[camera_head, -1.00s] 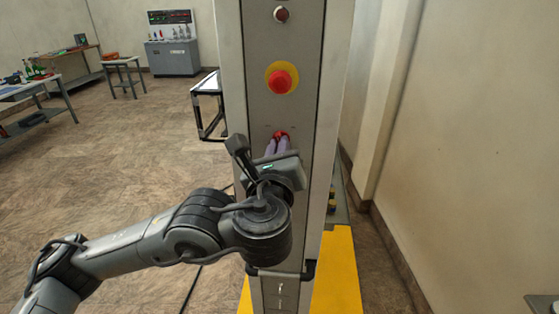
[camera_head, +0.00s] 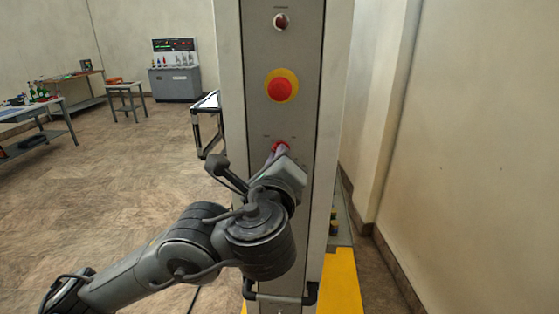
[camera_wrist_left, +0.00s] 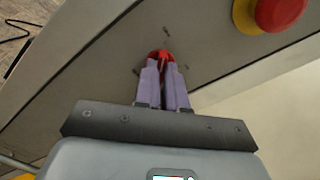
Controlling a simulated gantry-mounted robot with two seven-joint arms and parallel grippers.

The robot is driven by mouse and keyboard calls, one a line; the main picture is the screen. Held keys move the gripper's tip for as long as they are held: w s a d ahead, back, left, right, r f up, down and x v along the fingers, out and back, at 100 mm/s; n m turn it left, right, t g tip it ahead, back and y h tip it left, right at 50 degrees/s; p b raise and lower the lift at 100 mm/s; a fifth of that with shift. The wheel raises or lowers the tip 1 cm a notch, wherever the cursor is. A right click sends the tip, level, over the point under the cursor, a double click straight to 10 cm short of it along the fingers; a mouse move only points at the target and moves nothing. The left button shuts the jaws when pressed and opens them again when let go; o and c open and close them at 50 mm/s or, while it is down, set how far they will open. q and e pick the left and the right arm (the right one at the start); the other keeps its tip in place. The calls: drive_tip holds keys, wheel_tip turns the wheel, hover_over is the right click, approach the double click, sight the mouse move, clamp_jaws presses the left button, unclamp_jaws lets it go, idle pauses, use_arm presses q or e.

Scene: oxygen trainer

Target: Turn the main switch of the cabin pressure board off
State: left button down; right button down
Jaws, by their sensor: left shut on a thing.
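The main switch (camera_head: 280,146) is a small red knob on the narrow grey front of the cabin pressure board (camera_head: 273,122). It sits below a red mushroom button on a yellow disc. In the left wrist view the red knob (camera_wrist_left: 161,56) shows between and beyond the purple fingertips. My left gripper (camera_head: 277,154) is shut on the knob, and its fingers partly hide it. The left wrist view shows the fingers (camera_wrist_left: 164,72) on both sides of the knob. My right gripper is not in view.
The red mushroom button (camera_head: 281,87) is above the switch, with a dark red round lamp (camera_head: 281,20) higher up. A black handle (camera_head: 281,298) crosses the panel below. A wall stands close on the right. Tables and a grey console (camera_head: 176,74) are far back left.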

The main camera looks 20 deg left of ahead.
use_arm(q)
drive_tip(key=c, duration=1.2)
unclamp_jaws()
drive_tip(key=v, duration=1.1)
drive_tip(key=shift+p, duration=0.35)
drive_tip(key=shift+w, duration=0.1)
